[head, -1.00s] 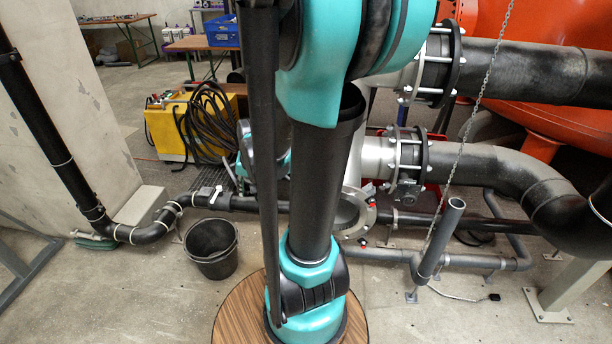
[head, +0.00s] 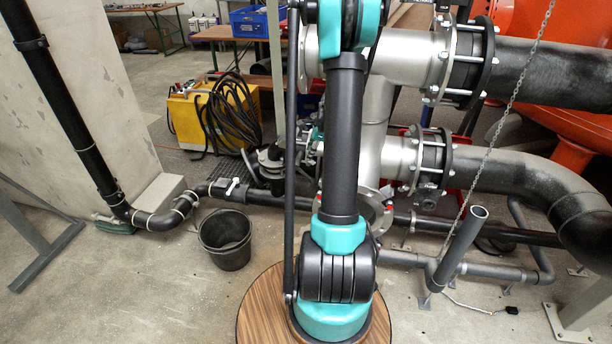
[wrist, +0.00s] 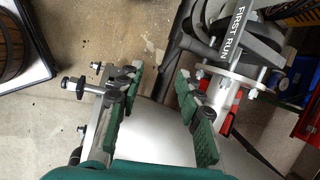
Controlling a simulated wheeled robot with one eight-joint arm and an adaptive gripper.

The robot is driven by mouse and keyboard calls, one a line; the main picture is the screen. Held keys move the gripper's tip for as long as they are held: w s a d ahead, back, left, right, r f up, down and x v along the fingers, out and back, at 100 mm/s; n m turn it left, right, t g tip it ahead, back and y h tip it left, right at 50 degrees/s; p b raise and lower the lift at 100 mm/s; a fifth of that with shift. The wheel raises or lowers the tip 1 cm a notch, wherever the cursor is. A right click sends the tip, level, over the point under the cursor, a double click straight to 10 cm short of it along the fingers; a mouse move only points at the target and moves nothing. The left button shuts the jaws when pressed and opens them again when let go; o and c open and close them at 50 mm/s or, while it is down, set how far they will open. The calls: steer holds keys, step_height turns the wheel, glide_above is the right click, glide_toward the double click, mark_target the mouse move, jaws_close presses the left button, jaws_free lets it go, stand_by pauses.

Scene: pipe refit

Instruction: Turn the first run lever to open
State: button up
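The words FIRST RUN stand on a dark grey bar (wrist: 228,32) at the top right of the wrist view, over a dark valve body with a pale bolted flange (wrist: 232,74). My gripper (wrist: 158,88) has two green-padded fingers spread apart, with nothing held between them. The labelled bar lies beyond and to the right of the right finger, apart from the pads. In the head view my arm covers the middle, and my gripper cannot be made out clearly. A dark flanged fitting (head: 270,158) shows left of my arm; I cannot tell if it belongs to this valve.
Large silver pipework (head: 398,158) stands right of my arm, with black pipes and a hanging chain (head: 503,125). A black bucket (head: 226,240) stands on the floor at left. A yellow machine with cables (head: 212,110) is behind. Floor at front left is clear.

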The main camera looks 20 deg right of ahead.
mark_target(304, 175)
steer(key=w+d+f+m, duration=0.3)
steer(key=d, duration=0.1)
steer(key=x, duration=1.7)
steer(key=shift+a+f, duration=0.15)
steer(key=shift+f, duration=0.05)
steer(key=shift+c, duration=0.6)
jaws_close()
